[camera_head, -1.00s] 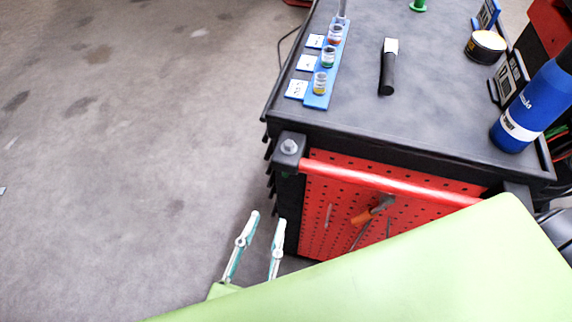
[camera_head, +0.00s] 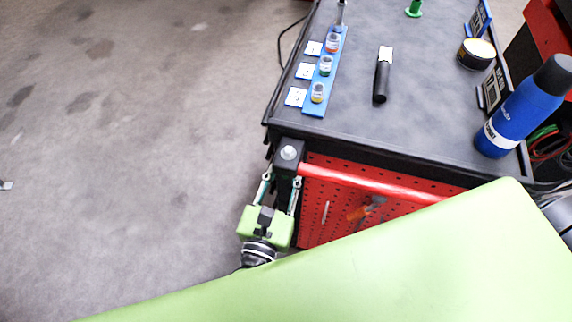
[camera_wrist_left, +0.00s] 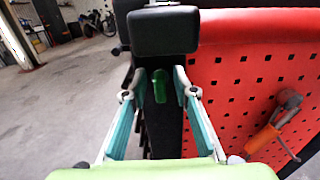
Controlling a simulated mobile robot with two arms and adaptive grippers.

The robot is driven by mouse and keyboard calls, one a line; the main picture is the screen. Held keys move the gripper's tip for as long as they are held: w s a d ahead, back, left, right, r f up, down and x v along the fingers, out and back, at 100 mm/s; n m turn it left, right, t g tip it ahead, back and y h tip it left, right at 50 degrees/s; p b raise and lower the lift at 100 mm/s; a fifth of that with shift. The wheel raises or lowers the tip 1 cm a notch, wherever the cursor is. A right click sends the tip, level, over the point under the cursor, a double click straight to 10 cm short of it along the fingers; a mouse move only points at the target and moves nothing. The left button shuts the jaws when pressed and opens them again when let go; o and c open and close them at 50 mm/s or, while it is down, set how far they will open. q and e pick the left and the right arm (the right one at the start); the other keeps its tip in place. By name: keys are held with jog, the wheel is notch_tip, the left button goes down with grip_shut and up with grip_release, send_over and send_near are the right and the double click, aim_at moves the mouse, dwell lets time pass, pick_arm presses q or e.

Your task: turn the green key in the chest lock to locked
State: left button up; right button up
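The green key (camera_wrist_left: 160,86) stands out from the dark front corner post (camera_wrist_left: 163,130) of the chest in the left wrist view, below a black block. It appears roughly upright; the exact lock position cannot be told. My left gripper (camera_wrist_left: 161,80) is open, with one finger on each side of the key and post, and the key lies between the fingertips. No grip on it shows. In the head view my left gripper (camera_head: 281,182) is at the front left corner of the chest (camera_head: 420,165), and the key is hidden there. My right gripper is not in view.
A red handle bar (camera_head: 370,183) and a red pegboard with an orange-handled tool (camera_head: 362,211) are right of the post.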

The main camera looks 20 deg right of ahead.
pick_arm(q)
jog(key=shift+c, duration=0.2)
grip_shut()
jog(key=shift+m, duration=0.4)
jog(key=shift+m+p, duration=0.45)
jog(key=shift+m, duration=0.25)
jog(key=m+p, duration=0.2)
jog(key=m, duration=0.3)
jog(key=shift+d, duration=0.1)
jog(key=m+p, duration=0.1)
jog(key=m, duration=0.4)
jog(key=shift+m+p, duration=0.4)
jog(key=m, duration=0.2)
jog(key=m+p, duration=0.1)
jog(key=m, duration=0.1)
jog(key=shift+s+f+m, duration=0.1)
jog(key=shift+f+m, duration=0.1)
jog(key=shift+m, duration=0.2)
jog(key=shift+p, duration=0.3)
